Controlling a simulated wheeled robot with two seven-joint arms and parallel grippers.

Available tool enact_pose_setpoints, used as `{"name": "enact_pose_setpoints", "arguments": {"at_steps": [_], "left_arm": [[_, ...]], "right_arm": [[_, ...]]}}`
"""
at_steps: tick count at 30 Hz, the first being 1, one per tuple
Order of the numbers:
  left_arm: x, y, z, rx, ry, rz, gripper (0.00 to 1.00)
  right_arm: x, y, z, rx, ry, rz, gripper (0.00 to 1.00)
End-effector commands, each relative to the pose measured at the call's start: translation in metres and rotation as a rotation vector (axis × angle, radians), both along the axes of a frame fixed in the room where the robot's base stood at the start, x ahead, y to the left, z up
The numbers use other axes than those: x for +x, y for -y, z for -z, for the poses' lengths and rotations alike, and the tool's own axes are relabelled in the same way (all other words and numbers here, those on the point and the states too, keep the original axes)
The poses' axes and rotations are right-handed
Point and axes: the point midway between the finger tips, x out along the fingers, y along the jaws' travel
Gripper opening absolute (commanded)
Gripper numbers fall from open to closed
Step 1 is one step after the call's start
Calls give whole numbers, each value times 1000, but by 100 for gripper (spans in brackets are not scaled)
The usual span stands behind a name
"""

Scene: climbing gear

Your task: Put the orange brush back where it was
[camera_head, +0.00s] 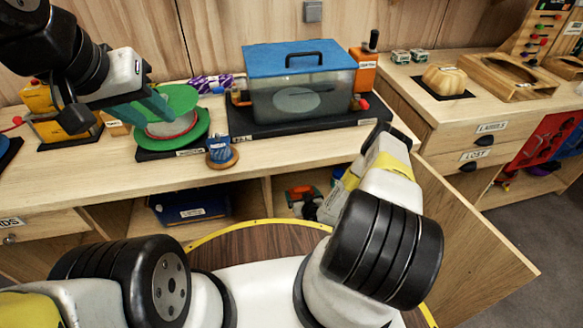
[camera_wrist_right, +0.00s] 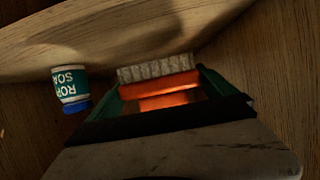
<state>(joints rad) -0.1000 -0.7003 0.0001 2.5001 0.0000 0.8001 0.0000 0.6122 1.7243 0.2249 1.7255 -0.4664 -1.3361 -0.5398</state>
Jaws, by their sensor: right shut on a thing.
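The orange brush (camera_wrist_right: 168,98) with pale bristles is between the green fingers of my right gripper (camera_wrist_right: 160,84) in the right wrist view. My right gripper is shut on it. In the head view the brush (camera_head: 300,190) shows as a small orange patch inside the open compartment under the counter, with my right gripper around it, partly hidden by my right arm. My left gripper (camera_head: 152,108) is over the green round lid (camera_head: 178,101) on the counter. Its teal fingers are seen from the side, so their opening is unclear.
A rope soap bottle (camera_wrist_right: 70,88) with a blue cap is beside the brush in the compartment. The cabinet door (camera_head: 475,245) stands open at right. A blue bin (camera_head: 190,207) is in the left compartment. A blue-lidded clear tank (camera_head: 300,85) stands on the counter.

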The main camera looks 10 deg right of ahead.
Motion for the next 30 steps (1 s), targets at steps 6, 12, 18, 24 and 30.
{"name": "enact_pose_setpoints", "arguments": {"at_steps": [6,12,18,24,30], "left_arm": [[0,0,0,0,0,0,36],[0,0,0,0,0,0,36],[0,0,0,0,0,0,36],[0,0,0,0,0,0,36],[0,0,0,0,0,0,36]], "right_arm": [[35,2,4,0,0,1,53],[48,2,13,1,-2,3,53],[47,2,38,0,-1,2,53],[47,2,40,0,-1,0,53],[47,2,40,0,-1,0,100]]}}
